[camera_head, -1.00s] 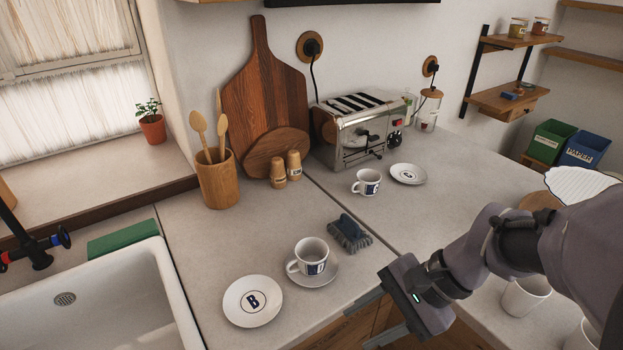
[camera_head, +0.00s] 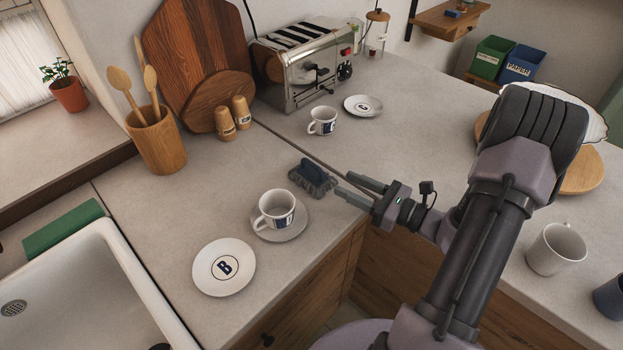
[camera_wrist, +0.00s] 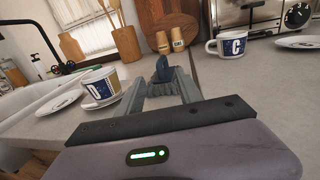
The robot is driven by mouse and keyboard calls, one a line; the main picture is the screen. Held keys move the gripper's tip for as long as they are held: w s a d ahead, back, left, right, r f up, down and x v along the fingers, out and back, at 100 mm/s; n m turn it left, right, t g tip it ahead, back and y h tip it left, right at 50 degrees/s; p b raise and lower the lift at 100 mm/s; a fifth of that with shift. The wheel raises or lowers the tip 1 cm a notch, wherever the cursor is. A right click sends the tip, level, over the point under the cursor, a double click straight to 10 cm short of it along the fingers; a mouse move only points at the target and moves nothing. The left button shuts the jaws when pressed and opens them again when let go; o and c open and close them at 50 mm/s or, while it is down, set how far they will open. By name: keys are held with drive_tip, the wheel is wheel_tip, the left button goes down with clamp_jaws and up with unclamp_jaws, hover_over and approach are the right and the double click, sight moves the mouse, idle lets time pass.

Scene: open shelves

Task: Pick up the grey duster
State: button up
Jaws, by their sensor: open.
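The grey duster (camera_head: 312,178) lies on the counter near the corner, its dark blue handle on top. It lies just right of the cup on a saucer. My gripper (camera_head: 343,187) is open and low over the counter, its fingers pointing at the duster from the right. In the wrist view the duster (camera_wrist: 164,76) shows ahead, between the far ends of my open fingers (camera_wrist: 166,88). Its grey lower part is partly hidden by the fingers. I cannot tell whether the fingers touch it.
A cup (camera_head: 276,208) on a saucer (camera_head: 283,233) stands close left of the duster, with plate B (camera_head: 224,285) nearer. Another cup (camera_head: 322,121), a saucer (camera_head: 363,105) and a toaster (camera_head: 298,70) stand behind. The counter between duster and wooden shakers (camera_head: 225,124) is clear.

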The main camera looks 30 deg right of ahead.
sight(322, 172)
drive_tip(key=b+x, duration=0.1)
drive_tip(key=x, duration=0.3)
drive_tip(key=b+x, duration=0.1)
drive_tip(key=x, duration=0.3)
drive_tip(key=shift+w+a+f+b, duration=0.1)
drive_tip(key=shift+w+f+b, duration=0.1)
drive_tip(key=shift+w+b, duration=0.15)
drive_tip(key=shift+s+r, duration=0.1)
clamp_jaws()
